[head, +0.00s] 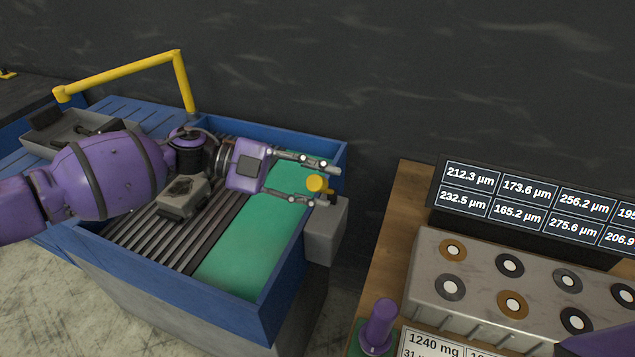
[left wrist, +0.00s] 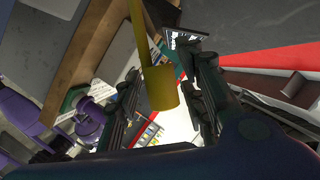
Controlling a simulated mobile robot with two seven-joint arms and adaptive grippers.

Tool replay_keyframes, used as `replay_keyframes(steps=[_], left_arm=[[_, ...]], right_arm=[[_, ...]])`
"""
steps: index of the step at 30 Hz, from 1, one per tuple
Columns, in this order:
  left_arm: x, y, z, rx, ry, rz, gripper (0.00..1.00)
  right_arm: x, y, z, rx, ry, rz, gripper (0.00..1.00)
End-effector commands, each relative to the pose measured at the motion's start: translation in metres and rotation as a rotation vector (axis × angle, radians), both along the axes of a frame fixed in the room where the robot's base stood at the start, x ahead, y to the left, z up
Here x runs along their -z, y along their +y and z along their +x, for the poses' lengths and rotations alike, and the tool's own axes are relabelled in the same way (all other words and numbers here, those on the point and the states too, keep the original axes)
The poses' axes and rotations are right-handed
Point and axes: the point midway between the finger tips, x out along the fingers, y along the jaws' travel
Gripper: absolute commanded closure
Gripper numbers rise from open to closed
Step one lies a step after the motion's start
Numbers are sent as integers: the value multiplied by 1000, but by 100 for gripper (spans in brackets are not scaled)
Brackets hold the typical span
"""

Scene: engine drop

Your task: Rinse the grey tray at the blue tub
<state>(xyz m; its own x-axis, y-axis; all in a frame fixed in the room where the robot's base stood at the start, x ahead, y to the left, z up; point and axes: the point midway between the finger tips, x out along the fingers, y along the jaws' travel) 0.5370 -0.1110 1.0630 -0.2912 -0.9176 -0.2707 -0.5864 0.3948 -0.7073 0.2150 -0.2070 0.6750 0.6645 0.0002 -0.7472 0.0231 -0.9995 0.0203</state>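The blue tub (head: 298,262) stands left of centre in the head view, with dark slats on its left and a green area on its right. A small grey tray-like piece (head: 183,198) with a dark patch sits on the slats, partly behind my arm. A larger grey tray (head: 62,146) with dark things in it lies further left; I cannot tell which is the task's tray. My left gripper (head: 318,182) is open at the tub's right end, its fingers either side of a yellow knob (head: 315,183). The knob also shows in the left wrist view (left wrist: 162,90), with gaps beside it.
A yellow rail (head: 125,75) rises behind the tub's left part. A grey box (head: 326,232) is at the tub's right side. A wooden bench to the right carries a metal block (head: 480,285) with several round plugs, a display (head: 520,190) and a purple peg (head: 380,325).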

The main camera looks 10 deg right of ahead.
Motion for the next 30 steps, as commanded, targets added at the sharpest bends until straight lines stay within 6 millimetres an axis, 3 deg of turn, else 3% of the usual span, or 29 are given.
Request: replay_keyframes(steps=[1,7,20,30], left_arm=[[0,0,0,0,0,0,74],[0,0,0,0,0,0,100],[3,2,-3,0,-18,-13,100],[28,14,-19,-2,-172,-123,100]], right_arm=[[1,0,-2,2,4,0,59],[2,1,-4,6,8,2,59],[1,1,-2,5,5,2,59],[4,0,-4,2,9,0,59]])
